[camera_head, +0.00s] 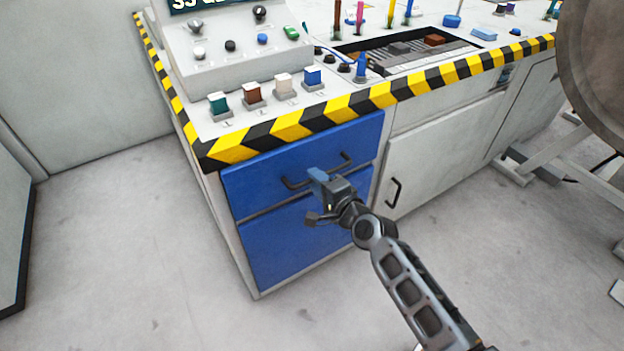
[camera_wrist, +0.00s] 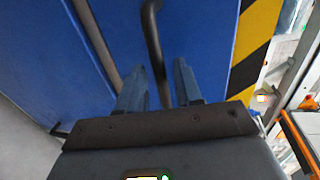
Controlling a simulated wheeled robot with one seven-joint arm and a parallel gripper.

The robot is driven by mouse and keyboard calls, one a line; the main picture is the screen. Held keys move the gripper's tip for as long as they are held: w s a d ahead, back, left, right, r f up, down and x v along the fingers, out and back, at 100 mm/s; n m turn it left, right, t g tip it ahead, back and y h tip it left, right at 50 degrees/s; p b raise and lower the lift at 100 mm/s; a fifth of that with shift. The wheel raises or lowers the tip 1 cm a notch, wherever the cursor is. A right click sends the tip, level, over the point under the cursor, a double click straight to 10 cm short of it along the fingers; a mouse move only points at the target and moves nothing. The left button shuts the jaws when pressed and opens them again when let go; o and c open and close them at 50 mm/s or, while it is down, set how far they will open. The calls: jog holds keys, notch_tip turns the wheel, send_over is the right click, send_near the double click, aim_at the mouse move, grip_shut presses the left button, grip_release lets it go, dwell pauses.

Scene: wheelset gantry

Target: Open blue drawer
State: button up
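The upper blue drawer (camera_head: 262,176) is at the left end of the grey console and looks flush with its frame. Its dark bar handle (camera_head: 346,161) is partly hidden behind my gripper (camera_head: 318,176). In the wrist view the drawer front (camera_wrist: 195,30) fills much of the top, and the handle (camera_wrist: 153,40) runs down between the two fingers. My gripper (camera_wrist: 160,80) is open, its fingers apart on either side of the handle. I cannot tell whether either finger touches it. A second blue front (camera_head: 285,250) lies directly below.
A yellow-black striped countertop edge (camera_head: 290,125) overhangs the drawers. A grey cabinet door (camera_head: 440,150) with a dark handle is to the right. A large brown disc (camera_head: 600,70) stands at far right. The floor (camera_head: 130,260) in front and left is clear.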

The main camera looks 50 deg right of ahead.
jog(key=shift+x, duration=1)
grip_shut()
